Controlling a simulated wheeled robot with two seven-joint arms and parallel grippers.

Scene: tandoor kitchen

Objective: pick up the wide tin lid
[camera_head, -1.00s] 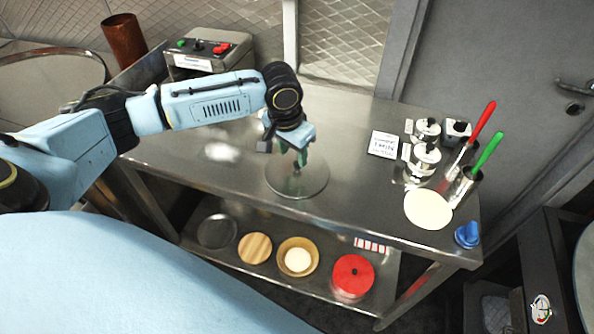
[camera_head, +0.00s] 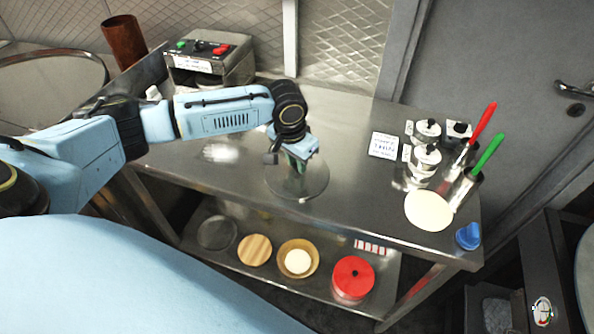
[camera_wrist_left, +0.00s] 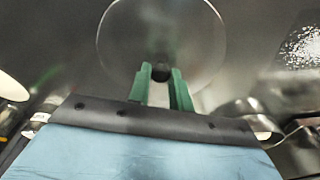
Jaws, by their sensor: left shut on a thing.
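The wide tin lid (camera_head: 315,186) is a round, shiny metal disc over the steel table, left of the middle of its front edge. It fills the top middle of the left wrist view (camera_wrist_left: 195,40), with its small dark knob (camera_wrist_left: 160,72) in the centre. My left gripper (camera_head: 298,170) points down over the lid's centre. In the left wrist view its green fingers (camera_wrist_left: 162,82) are closed on the knob. The lid looks level; I cannot tell whether it touches the table. My right gripper is not in view.
At the right of the steel table (camera_head: 355,200) are a white label card (camera_head: 384,145), metal pots (camera_head: 425,160), a pale round disc (camera_head: 428,210), red- and green-handled tools and a blue object (camera_head: 468,236). A control box (camera_head: 208,60) stands behind my arm. The lower shelf holds several round items.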

